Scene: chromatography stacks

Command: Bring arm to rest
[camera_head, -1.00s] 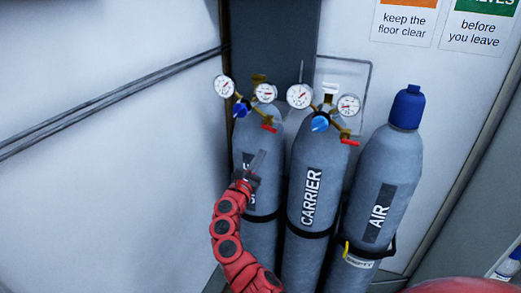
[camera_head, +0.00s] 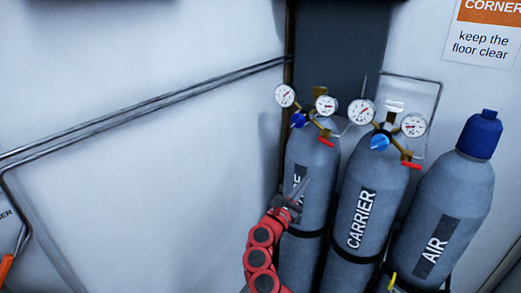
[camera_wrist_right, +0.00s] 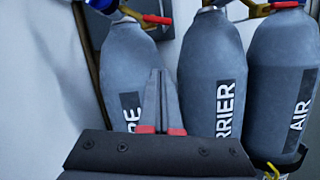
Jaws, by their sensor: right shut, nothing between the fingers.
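My right arm (camera_head: 261,257) is red and reaches up from the bottom of the head view. Its gripper (camera_head: 305,184) is shut and empty, in front of the left grey cylinder (camera_head: 310,150), partly covering that cylinder's label. I cannot tell whether it touches the cylinder. In the right wrist view the gripper's fingers (camera_wrist_right: 158,75) are together, pointing up between the left cylinder (camera_wrist_right: 128,60) and the cylinder marked CARRIER (camera_wrist_right: 210,60). My left gripper is not in view.
The CARRIER cylinder (camera_head: 375,185) and the blue-capped AIR cylinder (camera_head: 455,190) stand to the right. Gauges and red-handled valves top the left two. Pipes (camera_head: 150,108) run along the left wall. The space left of my arm looks clear.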

